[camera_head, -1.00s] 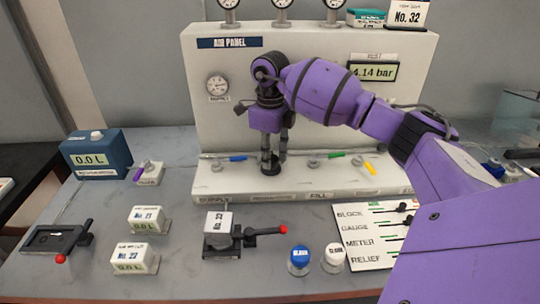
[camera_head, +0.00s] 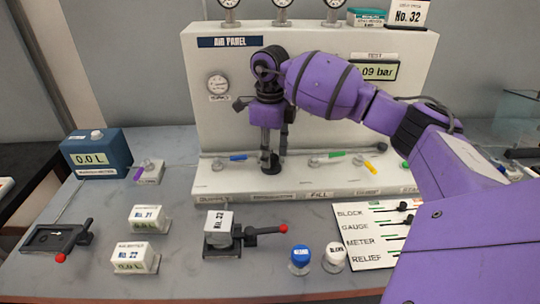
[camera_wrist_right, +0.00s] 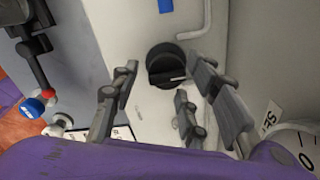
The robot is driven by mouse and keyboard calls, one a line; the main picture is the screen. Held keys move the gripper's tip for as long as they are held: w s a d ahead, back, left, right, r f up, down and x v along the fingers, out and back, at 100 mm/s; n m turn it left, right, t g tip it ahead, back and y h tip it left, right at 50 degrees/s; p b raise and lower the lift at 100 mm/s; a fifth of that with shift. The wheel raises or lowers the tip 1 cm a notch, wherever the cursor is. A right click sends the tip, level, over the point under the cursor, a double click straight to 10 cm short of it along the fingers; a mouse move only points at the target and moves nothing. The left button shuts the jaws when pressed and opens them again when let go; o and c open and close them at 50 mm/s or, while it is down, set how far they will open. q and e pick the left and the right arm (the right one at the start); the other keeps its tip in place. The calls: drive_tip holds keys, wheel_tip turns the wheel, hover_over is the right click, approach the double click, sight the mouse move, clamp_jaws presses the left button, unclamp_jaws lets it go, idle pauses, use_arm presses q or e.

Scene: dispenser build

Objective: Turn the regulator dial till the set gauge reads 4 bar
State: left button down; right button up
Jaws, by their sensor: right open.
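The regulator dial (camera_head: 271,166) is a black round knob on the panel's base ledge. In the head view my arm hides that part of the panel. My left gripper is not in view.
The air panel (camera_head: 330,180) carries a bar display (camera_head: 378,71), partly covered by my arm, ending in ".09 bar". Small coloured valve levers (camera_head: 238,157) line the ledge beside the dial. A red-tipped clamp lever (camera_head: 283,229) stands in front.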

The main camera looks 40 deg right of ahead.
wheel_tip(320, 180, up, 11)
idle(0.3)
drive_tip(key=shift+a+f, duration=0.1)
drive_tip(key=shift+f, duration=0.05)
idle(0.3)
